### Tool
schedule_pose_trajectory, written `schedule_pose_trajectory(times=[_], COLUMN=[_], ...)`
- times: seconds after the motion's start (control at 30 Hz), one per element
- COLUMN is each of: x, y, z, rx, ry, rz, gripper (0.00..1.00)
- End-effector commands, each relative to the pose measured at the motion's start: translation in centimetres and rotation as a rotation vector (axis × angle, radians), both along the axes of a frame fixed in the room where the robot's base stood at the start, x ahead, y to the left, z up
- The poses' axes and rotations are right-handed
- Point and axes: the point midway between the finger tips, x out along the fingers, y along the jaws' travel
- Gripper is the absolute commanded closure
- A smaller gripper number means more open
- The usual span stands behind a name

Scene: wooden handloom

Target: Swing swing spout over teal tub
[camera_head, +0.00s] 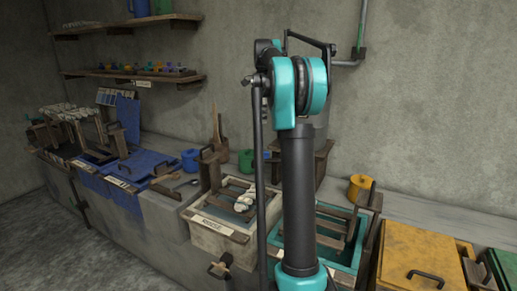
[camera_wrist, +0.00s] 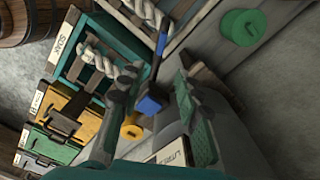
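The teal tub (camera_head: 352,268) stands on the counter, partly hidden behind my arm in the head view. The wrist view shows its teal rim (camera_wrist: 68,72) at upper left, with a pale label and twisted white skeins over wooden bars. A slim dark-blue bar with a bright blue block (camera_wrist: 150,104) lies between my fingers in the wrist view; it may be the swing spout, but I cannot tell for sure. My gripper (camera_wrist: 152,88) has its fingers apart, one on each side of the block, with no clear contact. The head view hides my gripper behind the arm.
A yellow tub (camera_head: 422,254) and a green tub (camera_head: 508,262) stand right of the teal one; a pale tub (camera_head: 218,238) and a blue tub (camera_head: 125,198) stand left. A yellow canister (camera_head: 358,188) sits behind. A grey pipe (camera_head: 361,30) runs down the wall.

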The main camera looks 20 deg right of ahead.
Motion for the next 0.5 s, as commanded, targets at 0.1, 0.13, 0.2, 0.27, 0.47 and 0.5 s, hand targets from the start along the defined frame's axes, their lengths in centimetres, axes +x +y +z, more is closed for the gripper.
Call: schedule_pose_trajectory(times=[0.1, 0.13, 0.2, 0.27, 0.47, 0.5], x=[0.1, 0.1, 0.1, 0.1, 0.1, 0.1], y=[-0.2, -0.2, -0.1, -0.1, -0.1, -0.1], z=[-0.1, -0.4, -1.1, -2.0, -5.9, -6.7], rx=[0.001, 0.001, 0.001, 0.001, 0.001, 0.001], ry=[0.004, 0.004, 0.004, 0.004, 0.003, 0.003], rz=[-0.018, -0.018, -0.018, -0.017, -0.016, -0.015], gripper=[0.66, 0.66, 0.66, 0.66, 0.66, 0.66])
